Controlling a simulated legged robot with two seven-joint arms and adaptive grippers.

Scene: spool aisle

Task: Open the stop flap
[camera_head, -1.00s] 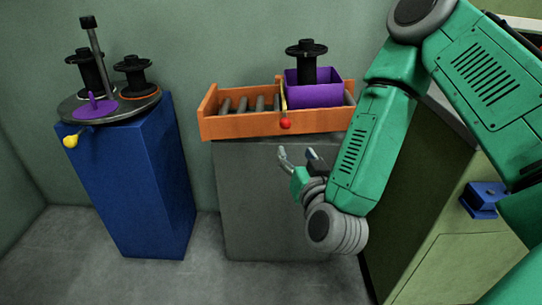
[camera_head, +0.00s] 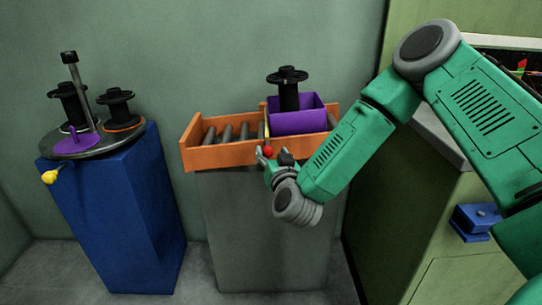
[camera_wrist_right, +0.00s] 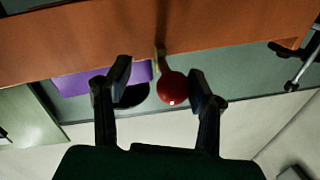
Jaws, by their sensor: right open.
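The stop flap (camera_head: 266,122) is a thin yellow upright bar across the orange roller tray, left of the purple bin. Its red ball knob (camera_head: 268,151) sticks out at the tray's front side. In the right wrist view the red knob (camera_wrist_right: 172,87) lies between the spread fingers of my right gripper (camera_wrist_right: 159,78), nearer the right finger. Whether a finger touches it I cannot tell. My left gripper is not in view.
The orange tray (camera_head: 222,157) stands on a grey pedestal (camera_head: 262,235). A purple bin (camera_head: 298,121) with a black spool (camera_head: 288,90) sits in it. Left, a blue pedestal (camera_head: 115,215) bears a round platter with spools. A green cabinet (camera_head: 425,200) stands right.

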